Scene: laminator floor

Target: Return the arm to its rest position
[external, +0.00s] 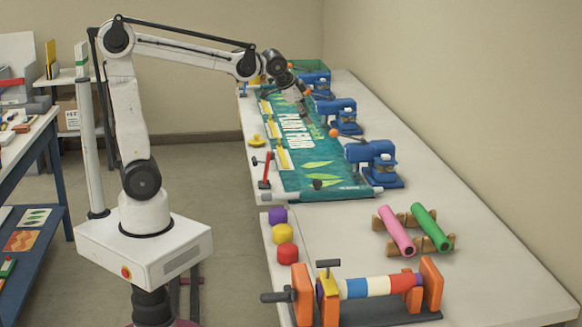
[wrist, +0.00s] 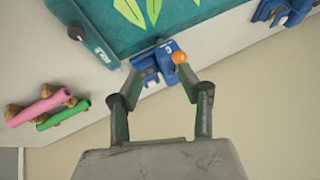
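My arm stretches from its white base on the left over the long white table. My gripper (external: 303,106) is above the far part of the green printed banner (external: 305,150), near the row of blue clamps. In the wrist view my gripper (wrist: 158,78) has its two fingers spread apart, with nothing held between them. A blue clamp (wrist: 158,63) with an orange knob lies beyond the fingertips, apparently below them. The banner (wrist: 140,20) shows at the top of that view.
Blue clamps (external: 372,163) line the banner's right edge. Pink (external: 396,231) and green (external: 430,227) rolls lie on a rack at the right. An orange-framed roller with a crank (external: 370,287) stands at the near end. A wall (external: 470,110) runs along the table's right side. A shelf (external: 30,150) stands left.

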